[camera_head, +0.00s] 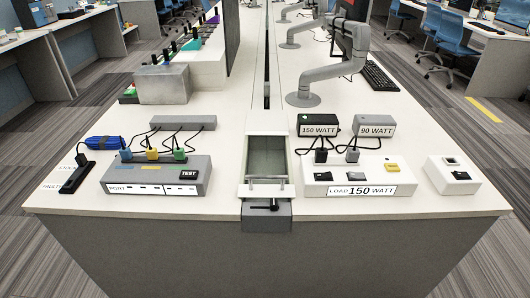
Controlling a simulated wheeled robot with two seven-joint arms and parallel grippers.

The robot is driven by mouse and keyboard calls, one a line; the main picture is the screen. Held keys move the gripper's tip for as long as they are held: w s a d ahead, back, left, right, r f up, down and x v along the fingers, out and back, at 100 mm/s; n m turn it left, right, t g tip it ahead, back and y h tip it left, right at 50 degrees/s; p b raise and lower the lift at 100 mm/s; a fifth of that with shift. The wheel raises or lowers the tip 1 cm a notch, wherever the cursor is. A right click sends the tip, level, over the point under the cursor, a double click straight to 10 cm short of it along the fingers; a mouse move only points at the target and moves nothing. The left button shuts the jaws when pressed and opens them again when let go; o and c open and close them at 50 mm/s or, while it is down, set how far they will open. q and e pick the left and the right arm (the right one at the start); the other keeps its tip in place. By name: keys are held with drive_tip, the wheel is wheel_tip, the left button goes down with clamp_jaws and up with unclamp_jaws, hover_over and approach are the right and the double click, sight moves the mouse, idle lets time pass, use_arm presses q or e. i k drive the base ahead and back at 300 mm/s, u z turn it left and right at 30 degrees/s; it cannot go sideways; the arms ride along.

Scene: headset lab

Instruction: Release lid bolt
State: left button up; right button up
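A grey box (283,217) is set in the middle of the table at its front edge. Its lid (266,157) looks like a greenish see-through panel in a pale frame. A small black bolt (268,205) lies crosswise on the box's front top, just nearer than the handle. From here I cannot tell how far the bolt is slid in. Neither of my grippers is in view.
Left of the box are a grey port unit (155,177) with coloured plugs and a blue pouch (104,142). Right are a white load unit (358,180), two power bricks (317,125) (374,125) and a small switch box (451,176). A grey monitor arm (303,98) stands behind.

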sight(273, 203)
drive_tip(key=k, duration=0.5)
drive_tip(key=u, duration=1)
drive_tip(key=i, duration=0.8)
drive_tip(key=z, duration=1.05)
